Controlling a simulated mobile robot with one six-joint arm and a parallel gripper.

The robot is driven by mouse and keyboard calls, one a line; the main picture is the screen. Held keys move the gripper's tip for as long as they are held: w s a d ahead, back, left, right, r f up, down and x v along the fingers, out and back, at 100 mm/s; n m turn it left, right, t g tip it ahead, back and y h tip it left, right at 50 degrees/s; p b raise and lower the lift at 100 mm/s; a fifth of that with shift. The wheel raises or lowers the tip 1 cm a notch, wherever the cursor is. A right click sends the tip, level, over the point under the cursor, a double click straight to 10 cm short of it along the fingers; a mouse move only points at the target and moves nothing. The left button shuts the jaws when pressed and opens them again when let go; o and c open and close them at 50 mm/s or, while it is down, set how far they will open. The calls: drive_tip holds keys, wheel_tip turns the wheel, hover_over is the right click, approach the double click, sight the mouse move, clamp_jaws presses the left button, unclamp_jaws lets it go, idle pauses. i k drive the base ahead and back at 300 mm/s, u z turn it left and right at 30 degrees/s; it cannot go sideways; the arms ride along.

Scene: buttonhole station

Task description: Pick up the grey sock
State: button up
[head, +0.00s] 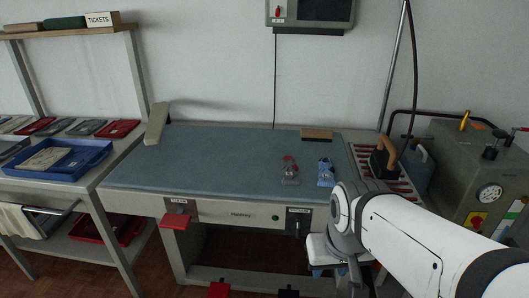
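I cannot make out a grey sock for certain. A grey flat folded item (87,128) lies on the left table, between red ones; it is too small to tell whether it is a sock. My gripper (354,277) hangs at the lower right, at the end of my white arm, low in front of the pressing table's front edge. It is far to the right of the grey folded item. Its fingers are small, dark and partly hidden by the arm, so I cannot tell whether they are open or hold anything.
The pressing table (215,165) has a wide clear blue-grey top. A clear bottle with a red top (290,170) and a blue bottle (326,173) stand at its right. An iron (384,158) rests farther right, beside a boiler (465,165). A blue tray (88,160) sits left.

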sight(289, 168)
drive_tip(key=i, duration=1)
drive_tip(key=u, duration=0.05)
